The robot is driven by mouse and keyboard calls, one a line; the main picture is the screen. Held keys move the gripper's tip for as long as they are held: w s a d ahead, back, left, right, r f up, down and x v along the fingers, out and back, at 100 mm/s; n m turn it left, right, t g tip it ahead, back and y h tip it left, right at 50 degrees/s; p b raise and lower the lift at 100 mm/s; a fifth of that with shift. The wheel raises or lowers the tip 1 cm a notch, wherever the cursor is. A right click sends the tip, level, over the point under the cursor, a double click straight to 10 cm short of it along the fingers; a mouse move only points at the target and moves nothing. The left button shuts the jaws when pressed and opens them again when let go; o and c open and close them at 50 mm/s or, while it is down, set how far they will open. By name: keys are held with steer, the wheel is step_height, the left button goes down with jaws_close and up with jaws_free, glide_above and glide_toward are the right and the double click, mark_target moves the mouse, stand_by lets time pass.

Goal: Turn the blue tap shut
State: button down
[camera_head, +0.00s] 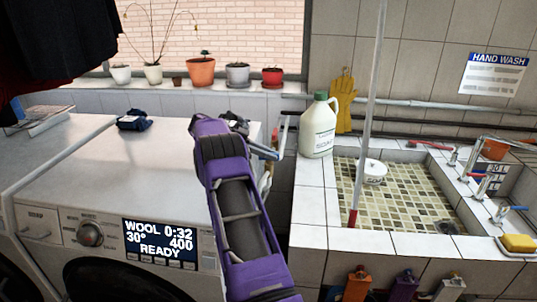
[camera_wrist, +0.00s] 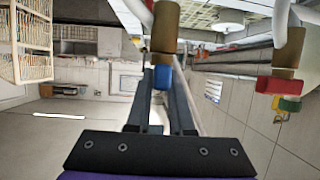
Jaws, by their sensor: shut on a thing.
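The blue tap (camera_wrist: 163,78) is in the middle of the wrist view, a small blue handle on a brass valve body (camera_wrist: 165,27). My gripper (camera_wrist: 161,88) has its two dark fingers on either side of the blue handle and is shut on it. The fingers hide part of the handle, so its exact angle is hard to tell. In the head view my gripper (camera_head: 268,154) reaches past the back right edge of the washing machine, and I cannot make out the blue tap there.
The washing machine (camera_head: 100,190) lies left of my arm. A white jug (camera_head: 318,130) stands on the tiled sink edge (camera_head: 312,205) to the right.

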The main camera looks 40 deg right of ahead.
steer(key=shift+s+d+m+g+y, duration=0.1)
steer(key=shift+m+g+y, duration=0.3)
steer(key=shift+m, duration=0.1)
stand_by(0.3)
steer(key=c, duration=0.8)
jaws_free()
steer(key=shift+r, duration=0.1)
step_height(320, 180, up, 9)
steer(key=shift+f, duration=0.15)
steer(key=shift+r, duration=0.6)
